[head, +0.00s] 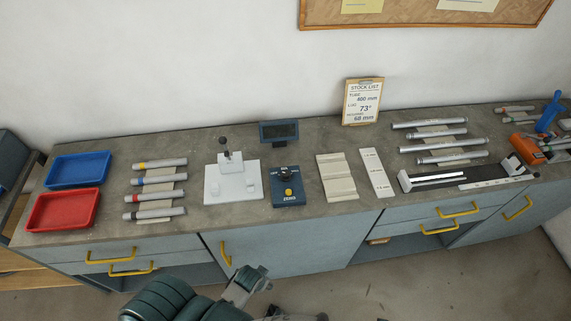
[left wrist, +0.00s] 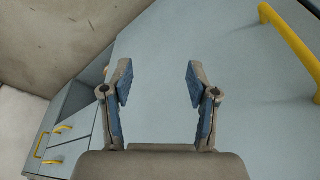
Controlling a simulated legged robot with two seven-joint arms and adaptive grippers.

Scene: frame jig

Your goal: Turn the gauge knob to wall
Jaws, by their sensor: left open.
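The gauge is a dark blue box (head: 288,192) on the bench, with a black knob (head: 283,170) at its back and a yellow button (head: 289,192) near its front. A label below the button seems to read ZERO. The knob's pointer and markings are too small to read. A dark display (head: 279,132) stands behind the box. My left gripper (left wrist: 158,84) is open and empty in the left wrist view, in front of the grey cabinet face. In the head view my left arm is at the bottom, below the bench edge and apart from the gauge.
A stock list (head: 362,101) leans at the wall. Red (head: 64,210) and blue trays (head: 79,170) are far left. Yellow handles (head: 226,254) project from the cabinet front.

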